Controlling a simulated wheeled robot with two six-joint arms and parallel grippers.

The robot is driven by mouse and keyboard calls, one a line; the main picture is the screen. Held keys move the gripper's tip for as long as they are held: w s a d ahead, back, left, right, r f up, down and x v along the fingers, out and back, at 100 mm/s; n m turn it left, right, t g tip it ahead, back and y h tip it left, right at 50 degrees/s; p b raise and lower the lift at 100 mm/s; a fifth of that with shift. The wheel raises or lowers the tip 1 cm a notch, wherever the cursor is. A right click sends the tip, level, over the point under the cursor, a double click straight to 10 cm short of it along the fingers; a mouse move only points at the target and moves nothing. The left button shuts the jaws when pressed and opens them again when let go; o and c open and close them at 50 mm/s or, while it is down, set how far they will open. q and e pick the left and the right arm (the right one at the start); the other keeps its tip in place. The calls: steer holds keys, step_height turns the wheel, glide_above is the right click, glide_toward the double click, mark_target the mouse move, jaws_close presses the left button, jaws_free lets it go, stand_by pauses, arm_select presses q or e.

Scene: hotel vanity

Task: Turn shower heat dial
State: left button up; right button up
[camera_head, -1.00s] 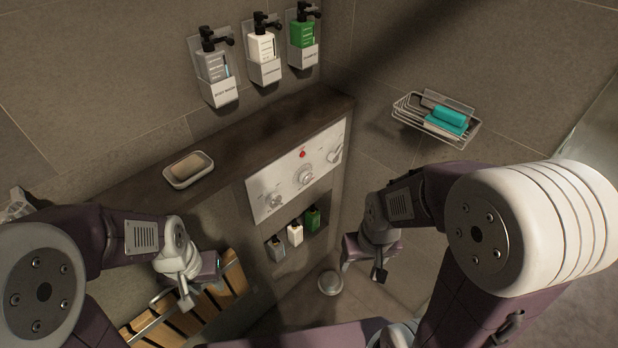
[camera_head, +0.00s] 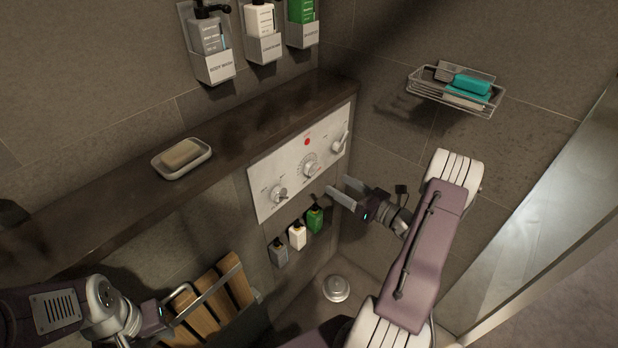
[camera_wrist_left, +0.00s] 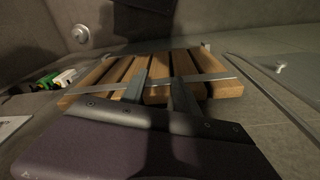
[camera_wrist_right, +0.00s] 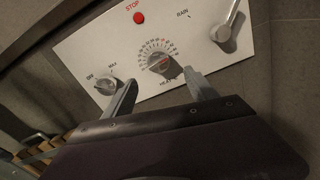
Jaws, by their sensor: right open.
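The white shower control panel (camera_head: 264,177) is on the wall below the dark ledge. The heat dial (camera_head: 311,170) is the middle knob, with a ring of numbers around it; in the right wrist view the heat dial (camera_wrist_right: 158,64) has the label "HEAT" beneath it. My right gripper (camera_wrist_right: 161,92) is open and empty, its two fingers toward the panel on either side below the dial, apart from it in the picture. In the head view my right gripper (camera_head: 340,190) is just right of and below the dial. My left gripper (camera_wrist_left: 160,85) is open over the wooden slatted seat.
The panel also has a left knob (camera_wrist_right: 107,84), a red stop button (camera_wrist_right: 138,17) and a right lever (camera_wrist_right: 226,29). A soap dish (camera_head: 182,158) is on the ledge. A wire basket (camera_head: 455,91) hangs on the right wall.

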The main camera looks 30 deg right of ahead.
mark_target(314, 171)
steer(key=x, duration=0.9)
steer(key=shift+a, duration=0.2)
steer(key=shift+w, duration=0.15)
steer(key=c, duration=1.4)
steer(key=shift+f+n+b, duration=0.15)
steer(key=shift+n+b, duration=1.25)
steer(key=shift+n, duration=0.3)
steer(key=shift+d+r+n+b, duration=0.1)
steer(key=shift+n+b, duration=1.25)
steer(key=shift+n, duration=0.1)
steer(key=shift+d+r+n+b, duration=0.1)
steer(key=shift+n+b, duration=1.2)
steer(key=shift+n, duration=0.15)
steer(key=shift+w, duration=0.1)
steer(key=o, duration=1.4)
